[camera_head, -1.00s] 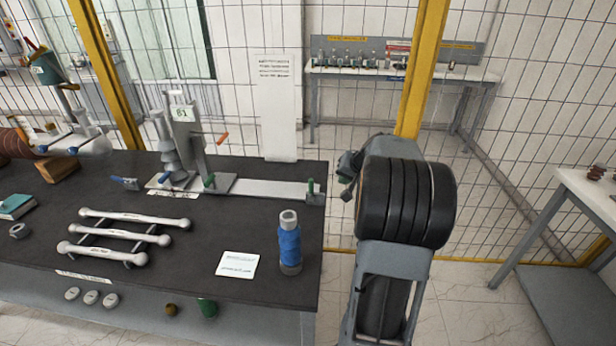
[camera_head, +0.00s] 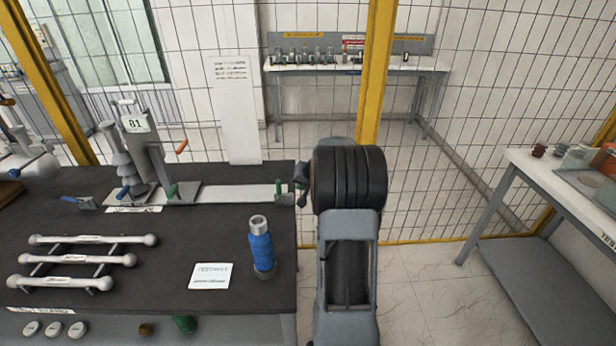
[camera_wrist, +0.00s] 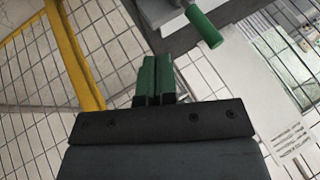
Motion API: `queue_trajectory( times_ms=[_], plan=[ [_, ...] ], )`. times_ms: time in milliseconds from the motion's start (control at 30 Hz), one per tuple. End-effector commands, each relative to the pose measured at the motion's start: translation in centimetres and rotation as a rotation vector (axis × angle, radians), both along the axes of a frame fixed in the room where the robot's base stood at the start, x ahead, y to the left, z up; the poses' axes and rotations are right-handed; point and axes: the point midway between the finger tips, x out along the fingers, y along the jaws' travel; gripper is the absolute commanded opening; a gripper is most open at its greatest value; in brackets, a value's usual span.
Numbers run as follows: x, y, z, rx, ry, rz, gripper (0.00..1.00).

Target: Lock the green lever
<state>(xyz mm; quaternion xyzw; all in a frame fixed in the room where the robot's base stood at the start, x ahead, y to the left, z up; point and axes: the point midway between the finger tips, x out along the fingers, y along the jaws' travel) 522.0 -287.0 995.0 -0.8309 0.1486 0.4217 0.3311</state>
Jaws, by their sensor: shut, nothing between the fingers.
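A green lever handle (camera_head: 278,187) stands at the right end of the pale metal rail on the dark bench. A second green handle (camera_head: 172,190) stands by the upright fixture marked B1. In the wrist view one green lever handle (camera_wrist: 205,27) sticks out from a grey metal piece at the top. My gripper (camera_wrist: 156,62) has green fingers, shut together and empty, below and left of that handle and apart from it. In the head view my gripper (camera_head: 301,178) is just right of the rail's end, partly hidden by my wrist.
A blue bottle-like part (camera_head: 261,248) and a white card (camera_head: 211,276) stand and lie on the bench front. Several white bars (camera_head: 75,259) lie at left. The B1 fixture (camera_head: 143,150) rises behind. A yellow-framed mesh fence (camera_head: 376,70) is behind my arm. Another table (camera_head: 560,190) stands at right.

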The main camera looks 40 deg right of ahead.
Motion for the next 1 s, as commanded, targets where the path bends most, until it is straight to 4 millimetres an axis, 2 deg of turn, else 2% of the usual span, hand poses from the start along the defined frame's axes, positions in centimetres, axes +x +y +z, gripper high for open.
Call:
queue_trajectory(
  times_ms=[133,400,900,933,1000],
  plan=[
    [1.5,0.1,-2.0,0.002,0.002,0.000,0.00],
    [3.8,2.1,-1.8,0.001,-0.001,0.000,0.00],
    [4.5,2.7,-1.9,-0.001,-0.001,0.000,0.00],
    [4.4,1.7,-2.0,0.000,-0.001,-0.003,0.00],
    [4.5,2.4,-1.9,-0.001,0.001,0.000,0.00]
  ],
)
